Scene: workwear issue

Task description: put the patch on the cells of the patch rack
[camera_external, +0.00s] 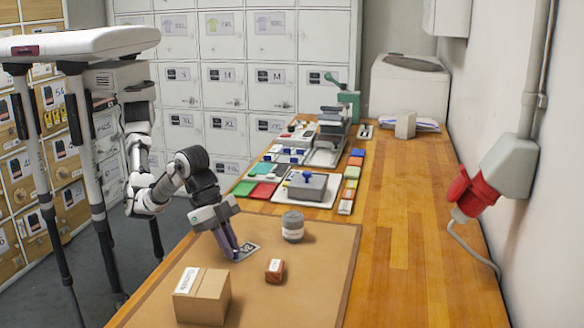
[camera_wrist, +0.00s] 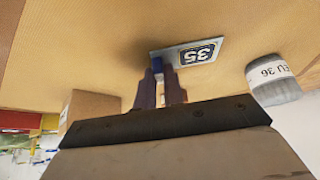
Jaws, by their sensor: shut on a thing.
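The patch (camera_external: 247,251) is a small flat plate with a white border and a dark panel. In the wrist view the patch (camera_wrist: 200,52) reads "35". My gripper (camera_external: 237,256) points down at the brown mat, with its purple fingers at the patch's near edge. In the wrist view my gripper (camera_wrist: 160,82) is shut on that edge, where a blue part shows by the fingertips. The patch lies at or very near the mat; I cannot tell if it touches. I cannot tell for sure which of the coloured trays farther back is the patch rack.
A cardboard box (camera_external: 203,296), a red-brown block (camera_external: 275,271) and a grey can (camera_external: 292,228) stand on the mat (camera_external: 312,285). The can (camera_wrist: 272,82) reads "EU 36". Coloured pads (camera_external: 262,191) and a grey stamp block (camera_external: 305,187) lie beyond. The table's right side (camera_external: 410,240) is clear.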

